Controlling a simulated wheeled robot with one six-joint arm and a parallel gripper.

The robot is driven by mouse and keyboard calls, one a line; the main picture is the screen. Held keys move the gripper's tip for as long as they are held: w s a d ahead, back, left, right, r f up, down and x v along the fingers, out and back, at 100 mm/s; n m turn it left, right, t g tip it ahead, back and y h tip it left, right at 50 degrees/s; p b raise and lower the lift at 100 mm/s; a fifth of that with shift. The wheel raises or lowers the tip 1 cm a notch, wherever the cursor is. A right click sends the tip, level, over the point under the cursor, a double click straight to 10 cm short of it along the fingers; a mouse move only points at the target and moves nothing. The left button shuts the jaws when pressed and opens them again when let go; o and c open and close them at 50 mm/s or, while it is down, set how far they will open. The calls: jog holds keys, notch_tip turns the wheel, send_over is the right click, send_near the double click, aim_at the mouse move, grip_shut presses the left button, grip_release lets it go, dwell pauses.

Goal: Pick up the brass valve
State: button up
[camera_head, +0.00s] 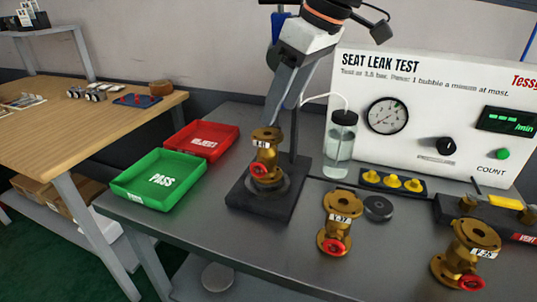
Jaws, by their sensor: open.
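Three brass valves with red handwheels and white tags are in view. One valve (266,160) stands upright on a black stand (248,201) at the middle of the bench. A second valve, tagged V-37 (337,228), stands on the bench to its right and nearer. A third valve (473,245) stands farther right near the front edge. My gripper (281,115) points down from above, its grey fingers just above and behind the valve on the stand. It is open and holds nothing that I can see. The fingertips partly overlap the stand's post, so the exact gap is unclear.
Green PASS tray (130,194) and red tray (222,153) lie left. A gauge panel (437,150), a clear bottle (340,150) and a yellow-knobbed block (393,188) stand behind. A dark disc (378,208) lies beside V-37. A wooden table (60,125) is far left.

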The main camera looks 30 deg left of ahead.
aim_at(262, 148)
jog(key=x, duration=1.3)
jog(key=shift+d, duration=0.15)
jog(key=shift+r, duration=0.1)
grip_shut()
